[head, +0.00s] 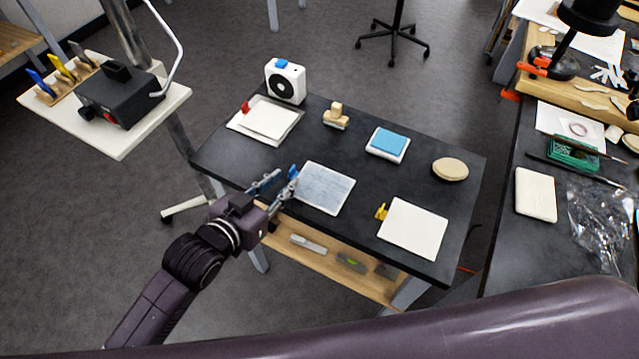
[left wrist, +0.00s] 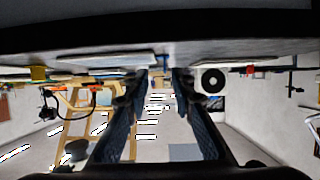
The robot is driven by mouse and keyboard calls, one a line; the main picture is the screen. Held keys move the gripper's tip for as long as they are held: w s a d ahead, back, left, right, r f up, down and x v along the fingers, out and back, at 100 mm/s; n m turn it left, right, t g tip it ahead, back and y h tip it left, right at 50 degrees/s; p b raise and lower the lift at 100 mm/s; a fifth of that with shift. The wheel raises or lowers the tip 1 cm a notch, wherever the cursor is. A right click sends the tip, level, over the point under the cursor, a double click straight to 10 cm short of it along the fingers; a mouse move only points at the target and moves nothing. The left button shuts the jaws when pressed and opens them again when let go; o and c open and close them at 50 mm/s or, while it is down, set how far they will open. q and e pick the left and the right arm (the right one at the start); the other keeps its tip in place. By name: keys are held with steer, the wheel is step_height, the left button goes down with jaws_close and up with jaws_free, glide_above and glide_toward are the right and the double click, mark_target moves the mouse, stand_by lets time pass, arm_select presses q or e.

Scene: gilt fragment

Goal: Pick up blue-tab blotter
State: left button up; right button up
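The blue-tab blotter (head: 327,188) is a flat greyish sheet lying at the table's front left. A blue patch (head: 293,172) shows at its left edge by my left gripper (head: 285,178); I cannot tell whether it is the tab or a fingertip. My left gripper is at that edge, low over the tabletop. In the left wrist view its fingers (left wrist: 160,80) are apart, with a gap between them. My right gripper is not in view.
The black table (head: 290,240) also holds a red-tab blotter (head: 270,119), a yellow-tab blotter (head: 414,229), a white fan-like box (head: 286,82), a wooden stamp (head: 336,117), a blue pad (head: 388,142) and a round beige disc (head: 450,169). A wooden shelf (head: 330,262) runs below.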

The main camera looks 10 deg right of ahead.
mark_target(291, 170)
arm_select(q)
steer(key=x, duration=0.3)
steer(key=p+x, duration=0.1)
steer(key=x, duration=0.1)
steer(key=shift+w+a+r, duration=0.2)
steer(key=shift+w+r, duration=0.1)
steer(key=shift+c, duration=0.2)
jaws_close()
